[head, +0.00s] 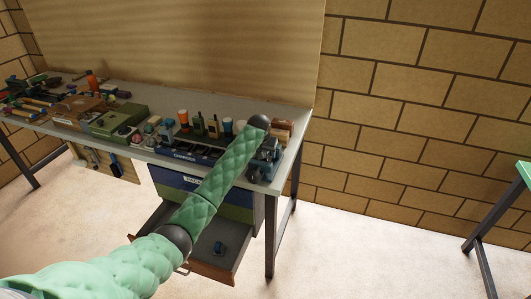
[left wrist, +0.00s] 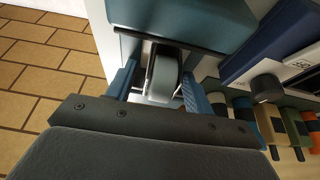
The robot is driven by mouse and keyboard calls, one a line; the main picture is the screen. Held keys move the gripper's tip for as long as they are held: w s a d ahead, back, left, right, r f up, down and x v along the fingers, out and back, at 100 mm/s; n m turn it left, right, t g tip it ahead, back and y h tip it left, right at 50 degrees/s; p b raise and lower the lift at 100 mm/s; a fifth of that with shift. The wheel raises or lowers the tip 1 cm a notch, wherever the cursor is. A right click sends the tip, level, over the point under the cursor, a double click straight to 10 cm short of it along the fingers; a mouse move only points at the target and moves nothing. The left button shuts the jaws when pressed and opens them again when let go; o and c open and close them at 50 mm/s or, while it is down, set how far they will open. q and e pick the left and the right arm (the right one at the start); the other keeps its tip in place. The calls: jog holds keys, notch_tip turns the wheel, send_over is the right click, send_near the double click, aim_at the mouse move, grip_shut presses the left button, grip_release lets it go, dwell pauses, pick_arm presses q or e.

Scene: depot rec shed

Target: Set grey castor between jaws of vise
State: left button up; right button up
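The grey castor (left wrist: 165,76) shows in the left wrist view, its wheel between the two blue fingers of my left gripper (left wrist: 158,72). A teal-blue block (left wrist: 185,22), which looks like part of the vise, is just beyond the castor. A dark bar crosses between them; whether the castor sits between the jaws cannot be told. In the head view the blue-grey vise (head: 264,166) stands at the bench's right end, partly behind my green left arm. The castor cannot be made out there. My right gripper is out of view.
The workbench (head: 297,123) carries a crowded row of tools, an olive-green box (head: 118,121), bottles and small items left of the vise. An open drawer (head: 238,268) juts out below, with a small blue item (head: 219,248) inside.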

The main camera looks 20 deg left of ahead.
pick_arm(q)
jog(key=shift+r, duration=0.1)
jog(key=shift+r, duration=0.2)
jog(key=b+v, duration=0.4)
jog(key=v, duration=0.7)
jog(key=shift+s+r, duration=0.2)
jog(key=shift+r, duration=0.1)
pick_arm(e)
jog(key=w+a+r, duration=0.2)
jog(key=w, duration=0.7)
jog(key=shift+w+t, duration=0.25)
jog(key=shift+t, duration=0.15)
pick_arm(q)
jog(key=shift+f, duration=0.1)
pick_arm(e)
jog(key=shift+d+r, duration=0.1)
